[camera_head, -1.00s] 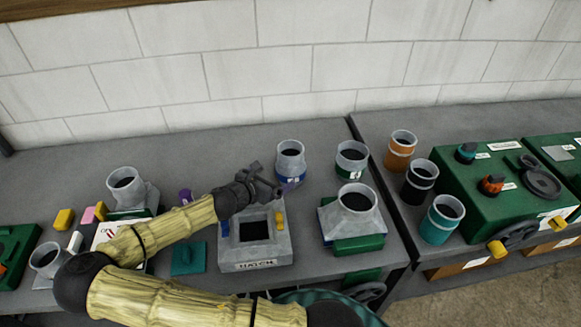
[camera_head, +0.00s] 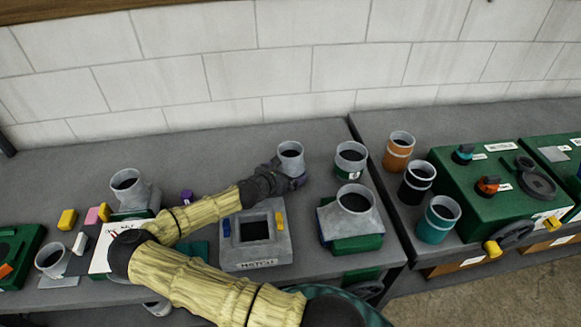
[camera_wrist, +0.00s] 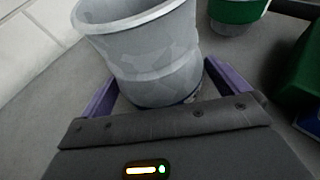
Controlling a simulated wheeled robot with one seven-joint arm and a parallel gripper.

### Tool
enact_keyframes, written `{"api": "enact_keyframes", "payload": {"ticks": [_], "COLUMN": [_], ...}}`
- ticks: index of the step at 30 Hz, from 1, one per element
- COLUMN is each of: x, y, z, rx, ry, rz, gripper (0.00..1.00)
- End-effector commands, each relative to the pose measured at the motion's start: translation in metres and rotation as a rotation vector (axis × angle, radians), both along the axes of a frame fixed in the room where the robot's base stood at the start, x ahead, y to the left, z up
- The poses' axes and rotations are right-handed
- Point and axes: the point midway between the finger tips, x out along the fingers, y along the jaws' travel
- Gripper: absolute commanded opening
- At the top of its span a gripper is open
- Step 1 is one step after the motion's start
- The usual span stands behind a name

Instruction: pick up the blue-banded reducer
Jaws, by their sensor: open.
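The blue-banded reducer (camera_head: 291,153) is a grey metal piece with a round open top, upright on the bench near the wall. My gripper (camera_head: 296,178) is low at its front side in the head view and hides its blue band. In the wrist view the reducer (camera_wrist: 145,50) fills the upper middle. The purple fingers of my gripper (camera_wrist: 160,95) are spread, one on each side of its lower part. A thin bit of dark blue shows at its base. I cannot tell whether the fingers touch it.
A green-banded reducer (camera_head: 351,160) stands just to the right, also in the wrist view (camera_wrist: 236,12). The hatch box (camera_head: 257,238) is in front, under my forearm's right side.

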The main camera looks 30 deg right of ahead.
Motion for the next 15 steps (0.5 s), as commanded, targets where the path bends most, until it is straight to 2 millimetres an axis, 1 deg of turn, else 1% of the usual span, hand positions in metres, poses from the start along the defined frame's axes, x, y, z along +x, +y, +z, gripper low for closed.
{"api": "enact_keyframes", "payload": {"ticks": [1,3,6,15], "x": [0.002,0.005,0.008,0.008], "y": [-0.008,-0.016,-0.022,-0.022], "z": [-0.002,-0.005,-0.009,-0.01], "rx": [-0.001,0.0,0.0,0.0], "ry": [0.002,0.001,0.001,-0.001], "rz": [-0.001,-0.003,-0.002,-0.001], "gripper": [1.0,1.0,1.0,1.0]}}
